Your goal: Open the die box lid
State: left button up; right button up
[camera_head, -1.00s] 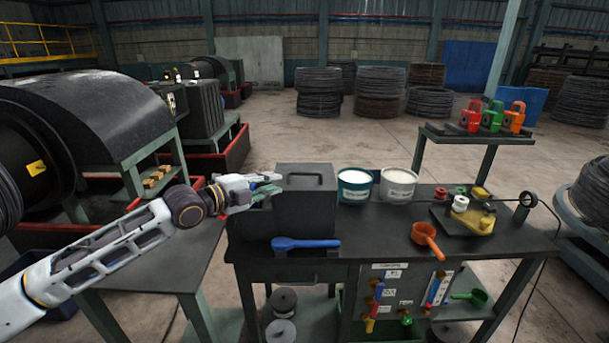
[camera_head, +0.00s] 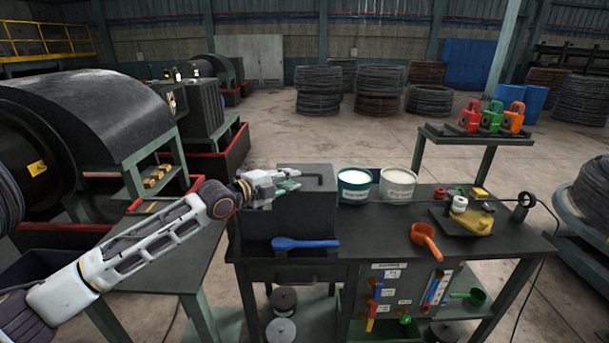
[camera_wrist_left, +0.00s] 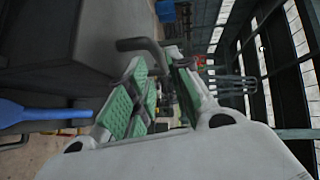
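The die box (camera_head: 295,220) is a dark grey box on the bench, with a flat lid and a bar handle (camera_head: 318,180) on top. The lid is shut. My left gripper (camera_head: 290,181) is at the top of the box, left of the handle. In the left wrist view, its two green-padded fingers (camera_wrist_left: 162,90) are apart, with nothing held between them. The handle (camera_wrist_left: 143,46) shows just past the fingertips there, and the box (camera_wrist_left: 80,35) fills the upper left. My right gripper is not in view.
A blue scoop (camera_head: 305,243) lies before the box. A green-banded tub (camera_head: 354,187) and a white tub (camera_head: 397,186) stand to its right. An orange scoop (camera_head: 428,238) and a small fixture (camera_head: 465,215) lie further right on the bench (camera_head: 375,248).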

aim_at(302, 175)
pick_arm(q)
jog(key=shift+p+x, duration=0.45)
jog(key=shift+x, duration=2.9)
jog(key=shift+f, duration=0.1)
grip_shut()
